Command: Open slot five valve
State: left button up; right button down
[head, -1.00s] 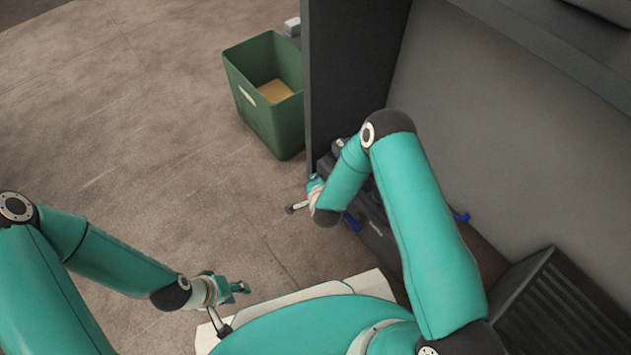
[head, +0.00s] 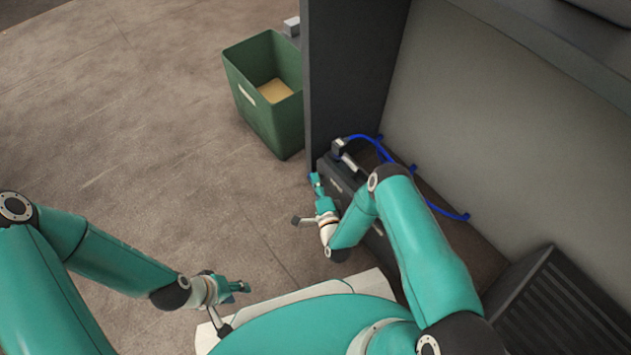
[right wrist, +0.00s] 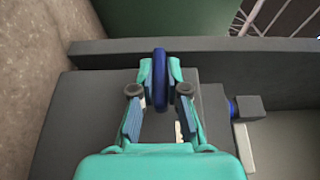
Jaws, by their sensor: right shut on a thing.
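My right gripper (head: 316,182) is at the near-left end of a low dark box (head: 341,172), close to the upright dark panel. In the right wrist view its fingers (right wrist: 160,85) are closed around an upright blue lever (right wrist: 160,66), which I take to be the valve handle. The lever stands over the dark box top (right wrist: 82,125). No slot number is readable. In the head view the lever is hidden or too small to tell. My left gripper (head: 238,287) is at the lower left over the floor, away from the box; its fingers are too small to read.
A dark upright panel (head: 350,70) stands beside the box. A green bin (head: 275,122) stands on the floor behind. A blue hose (head: 440,209) runs along the box's far side to the grey wall. A ribbed dark unit (head: 560,310) is at the lower right. Open floor lies left.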

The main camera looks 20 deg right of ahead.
jog(key=shift+s+d+f, duration=0.1)
jog(key=shift+d+f, duration=0.1)
jog(key=shift+d, duration=0.05)
jog(key=c, duration=1.2)
grip_release()
jog(key=shift+a+r, duration=0.1)
